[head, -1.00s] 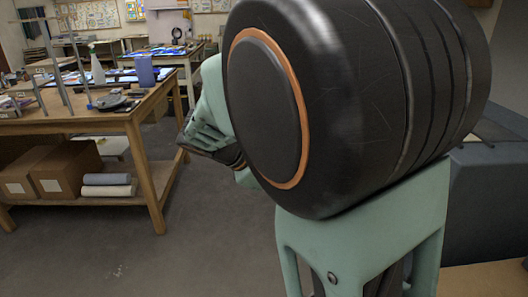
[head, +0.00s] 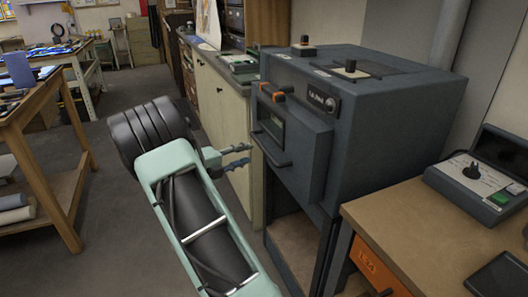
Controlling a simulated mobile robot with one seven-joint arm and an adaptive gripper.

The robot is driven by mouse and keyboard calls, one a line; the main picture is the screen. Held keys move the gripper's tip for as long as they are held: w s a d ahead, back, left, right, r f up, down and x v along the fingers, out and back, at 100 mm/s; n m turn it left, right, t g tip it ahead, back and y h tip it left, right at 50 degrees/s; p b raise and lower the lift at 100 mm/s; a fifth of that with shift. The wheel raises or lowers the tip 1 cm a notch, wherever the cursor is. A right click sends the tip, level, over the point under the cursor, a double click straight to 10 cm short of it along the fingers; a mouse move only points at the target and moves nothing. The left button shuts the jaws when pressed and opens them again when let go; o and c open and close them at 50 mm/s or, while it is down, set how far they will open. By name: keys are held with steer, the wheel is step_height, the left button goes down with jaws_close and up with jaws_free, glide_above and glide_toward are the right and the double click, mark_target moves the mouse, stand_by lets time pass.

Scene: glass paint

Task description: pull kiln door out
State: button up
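The kiln (head: 395,125) is a dark grey-blue box at the right in the head view, on a dark stand. Its door (head: 308,162) is a thick panel on the front left face, with a small window and a dark bar handle (head: 268,152). The door looks closed against the body. My gripper (head: 247,154) is just left of the handle in the picture. Its two fingers are apart with nothing between them, pointing toward the door. I cannot tell how far in depth it is from the handle.
A brown bench with a control box (head: 478,185) stands at the right, close to the kiln. A cream cabinet (head: 222,115) is behind my gripper. A wooden worktable (head: 40,170) is at the left. The grey floor between is clear.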

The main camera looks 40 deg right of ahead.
mark_target(263, 146)
steer(key=b+x, duration=0.1)
steer(key=x, duration=0.8)
steer(key=shift+d, duration=0.25)
jaws_close()
